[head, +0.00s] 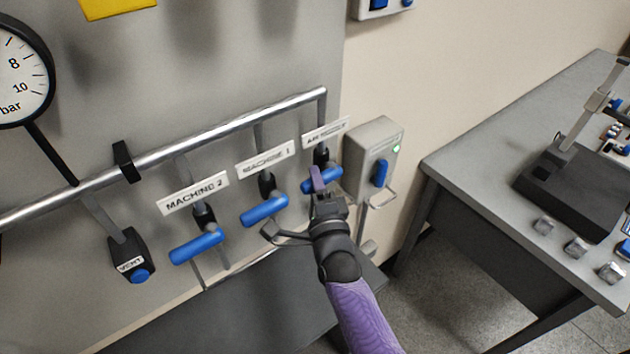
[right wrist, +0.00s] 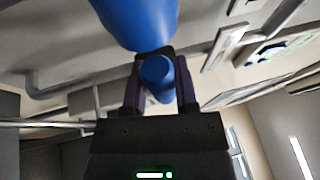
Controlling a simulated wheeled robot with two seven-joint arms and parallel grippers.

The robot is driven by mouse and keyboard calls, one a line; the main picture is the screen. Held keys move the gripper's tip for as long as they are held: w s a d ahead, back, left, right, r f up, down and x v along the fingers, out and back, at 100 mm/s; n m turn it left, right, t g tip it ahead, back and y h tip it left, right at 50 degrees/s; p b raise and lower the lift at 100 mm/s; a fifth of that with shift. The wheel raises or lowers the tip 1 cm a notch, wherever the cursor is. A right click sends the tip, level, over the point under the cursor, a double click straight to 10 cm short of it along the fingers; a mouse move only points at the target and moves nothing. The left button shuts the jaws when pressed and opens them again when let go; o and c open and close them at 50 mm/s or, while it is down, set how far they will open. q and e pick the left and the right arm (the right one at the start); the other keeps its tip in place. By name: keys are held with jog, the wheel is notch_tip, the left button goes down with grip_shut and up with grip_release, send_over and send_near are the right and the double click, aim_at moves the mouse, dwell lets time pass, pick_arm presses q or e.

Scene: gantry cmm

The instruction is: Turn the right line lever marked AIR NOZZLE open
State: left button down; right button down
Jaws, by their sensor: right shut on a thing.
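The blue AIR NOZZLE lever (head: 331,178) sits at the right end of the pipe, under a white label (head: 325,132) whose print is hard to read. The lever lies crosswise to its drop pipe, tilted slightly up to the right. My right gripper (head: 317,183) is at this lever, with its fingers over the lever's left part. In the right wrist view the blue lever (right wrist: 137,18) fills the top, and the gripper's two fingers (right wrist: 160,85) stand on either side of a blue part. My left gripper is not in view.
Blue levers marked MACHINE 1 (head: 264,210) and MACHINE 2 (head: 197,247) hang to the left, then a VENT valve (head: 130,262) and a pressure gauge (head: 20,75). A grey box (head: 373,165) with a blue switch is close on the right. A grey table (head: 470,170) stands farther right.

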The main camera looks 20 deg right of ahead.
jog(key=shift+f, duration=0.1)
dwell(0.3)
jog(key=shift+f+n+y+b, duration=0.3)
jog(key=shift+f+n+b, duration=0.1)
jog(key=shift+n+b, duration=0.45)
jog(key=shift+w+d+f+n+g+y+b, duration=0.2)
jog(key=shift+d+f+n+y+b, duration=0.5)
jog(key=shift+n+y+b, duration=2.3)
jog(key=shift+w+d+f+n+g+y+b, duration=0.15)
jog(key=shift+w+d+f+n+y+b, duration=0.55)
jog(key=shift+n, duration=4.25)
jog(key=shift+s+d+f+n+g+y+b, duration=0.15)
jog(key=shift+d+f+n+y+b, duration=0.45)
jog(key=shift+n+y+b, duration=2.45)
jog(key=shift+d+r+n+h+p, duration=0.2)
jog(key=shift+n+h+p, duration=0.45)
jog(key=shift+n+p, duration=0.5)
jog(key=shift+c, duration=2)
grip_release()
